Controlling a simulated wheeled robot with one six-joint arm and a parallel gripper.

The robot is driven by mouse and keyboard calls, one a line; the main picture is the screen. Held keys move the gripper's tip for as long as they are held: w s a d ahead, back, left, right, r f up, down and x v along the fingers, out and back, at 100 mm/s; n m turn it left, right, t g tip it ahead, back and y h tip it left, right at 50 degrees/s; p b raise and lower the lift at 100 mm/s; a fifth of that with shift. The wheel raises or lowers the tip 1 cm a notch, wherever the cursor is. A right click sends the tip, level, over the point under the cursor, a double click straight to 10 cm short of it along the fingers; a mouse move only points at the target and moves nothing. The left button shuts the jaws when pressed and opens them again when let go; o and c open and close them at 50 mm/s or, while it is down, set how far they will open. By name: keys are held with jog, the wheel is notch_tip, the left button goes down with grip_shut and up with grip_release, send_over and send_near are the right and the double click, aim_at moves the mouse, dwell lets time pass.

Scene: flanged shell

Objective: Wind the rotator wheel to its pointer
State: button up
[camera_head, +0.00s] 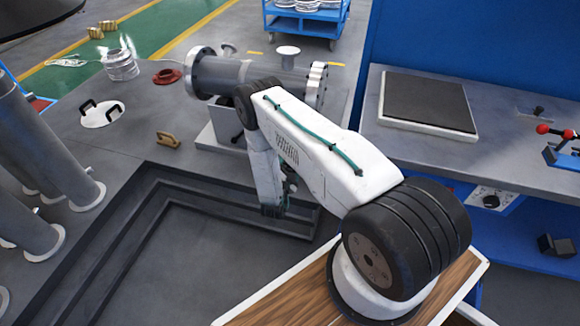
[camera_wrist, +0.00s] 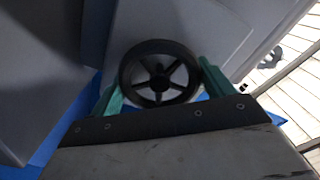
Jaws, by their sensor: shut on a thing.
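The rotator wheel, a black spoked handwheel (camera_wrist: 158,73), stands in the middle of the wrist view, in front of a grey surface. My gripper (camera_wrist: 160,84) has its two green fingers on opposite sides of the wheel's rim and is shut on it. No pointer can be made out in either view. In the head view the grey flanged shell (camera_head: 232,76) lies on its side on a stand behind my white arm. My arm covers part of the shell and stand, and the wheel and fingers cannot be made out there.
A stepped pit edge (camera_head: 140,215) runs in front of the stand. A brown handle-like piece (camera_head: 168,140) and a white lid with black handles (camera_head: 101,113) lie on the grey surface to the left. A blue bench with a black-topped plate (camera_head: 428,102) stands at right.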

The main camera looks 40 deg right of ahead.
jog(key=shift+s+m, duration=0.1)
jog(key=shift+m, duration=0.6)
dwell(1.0)
jog(key=o, duration=0.9)
jog(key=shift+v, duration=3.9)
